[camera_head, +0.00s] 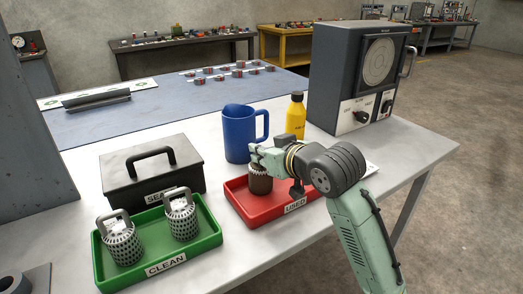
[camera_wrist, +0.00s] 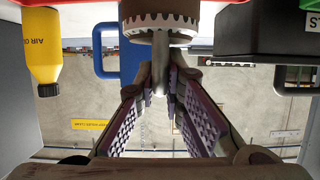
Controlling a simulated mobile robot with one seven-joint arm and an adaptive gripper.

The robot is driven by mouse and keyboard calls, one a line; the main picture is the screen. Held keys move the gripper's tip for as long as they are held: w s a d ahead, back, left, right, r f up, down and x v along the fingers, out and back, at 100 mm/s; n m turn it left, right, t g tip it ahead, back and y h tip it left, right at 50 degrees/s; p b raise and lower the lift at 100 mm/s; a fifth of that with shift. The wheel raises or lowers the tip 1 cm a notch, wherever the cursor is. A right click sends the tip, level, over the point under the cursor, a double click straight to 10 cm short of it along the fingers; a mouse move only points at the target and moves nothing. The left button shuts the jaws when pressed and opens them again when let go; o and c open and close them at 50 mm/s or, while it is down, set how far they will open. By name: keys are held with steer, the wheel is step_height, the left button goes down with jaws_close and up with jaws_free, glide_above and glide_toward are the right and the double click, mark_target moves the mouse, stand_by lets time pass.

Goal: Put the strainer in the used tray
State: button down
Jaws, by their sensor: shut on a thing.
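The dark brown strainer (camera_head: 261,183) is at the left part of the red USED tray (camera_head: 275,208); I cannot tell whether it touches the tray floor. In the wrist view, the fingers (camera_wrist: 163,88) close around the grey handle, and the strainer's toothed rim and brown body (camera_wrist: 160,14) show at the top. My gripper hides much of the strainer's top in the head view. Two grey strainers, left (camera_head: 122,242) and right (camera_head: 182,218), stand in the green CLEAN tray (camera_head: 160,272).
A blue jug (camera_head: 238,135) and a yellow oil bottle (camera_head: 296,115) stand behind the red tray. A black box (camera_head: 150,180) with a handle is behind the green tray. A grey machine (camera_head: 345,85) stands at the back right. White bench (camera_head: 290,255) is bare in front.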

steer(key=shift+f, duration=0.3)
steer(key=c, duration=1.7)
jaws_free()
steer(key=shift+r, duration=0.1)
steer(key=shift+r, duration=0.3)
steer(key=b+v, duration=0.1)
steer(key=v, duration=1.1)
steer(key=shift+b, duration=0.35)
